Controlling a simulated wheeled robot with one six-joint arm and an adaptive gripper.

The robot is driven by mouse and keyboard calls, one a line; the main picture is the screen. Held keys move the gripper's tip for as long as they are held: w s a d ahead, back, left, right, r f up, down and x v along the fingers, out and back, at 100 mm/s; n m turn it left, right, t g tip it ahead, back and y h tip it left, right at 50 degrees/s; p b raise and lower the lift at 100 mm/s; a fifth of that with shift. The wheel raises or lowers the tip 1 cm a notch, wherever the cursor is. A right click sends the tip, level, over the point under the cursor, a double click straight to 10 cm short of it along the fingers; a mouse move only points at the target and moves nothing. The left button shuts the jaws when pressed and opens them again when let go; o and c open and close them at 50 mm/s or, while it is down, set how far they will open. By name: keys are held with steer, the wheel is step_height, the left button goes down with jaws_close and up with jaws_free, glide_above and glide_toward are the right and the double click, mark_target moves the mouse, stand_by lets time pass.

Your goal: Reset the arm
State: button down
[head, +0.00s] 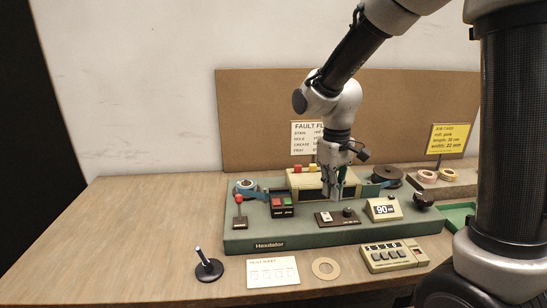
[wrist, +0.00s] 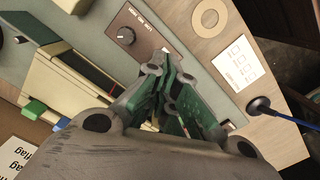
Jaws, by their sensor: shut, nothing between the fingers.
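My gripper (head: 338,192) hangs from my arm above the green Hexdator machine (head: 300,237), pointing down. It is shut with nothing held. In the head view it is over the brown panel (head: 323,217) with a knob (head: 348,212). In the wrist view the gripper's fingers (wrist: 168,88) are together, with the panel's knob (wrist: 126,36) beyond them at upper left. I cannot tell from the head view whether the fingertips touch the machine.
On the machine are a red-topped lever (head: 239,212), red and green buttons (head: 283,206) and a display reading 90 (head: 383,209). In front lie a white sheet (head: 273,272), a tan ring (head: 326,268), a keypad (head: 394,256) and a round-based stand (head: 208,268). Tape rolls (head: 437,176) sit at right.

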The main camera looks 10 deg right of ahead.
steer(key=s+d+r+m+t, duration=0.5)
steer(key=s+d+r, duration=0.8)
steer(key=s, duration=0.4)
steer(key=shift+s+d+r+m, duration=0.25)
steer(key=shift+d+r+m, duration=0.05)
steer(key=shift+d, duration=0.3)
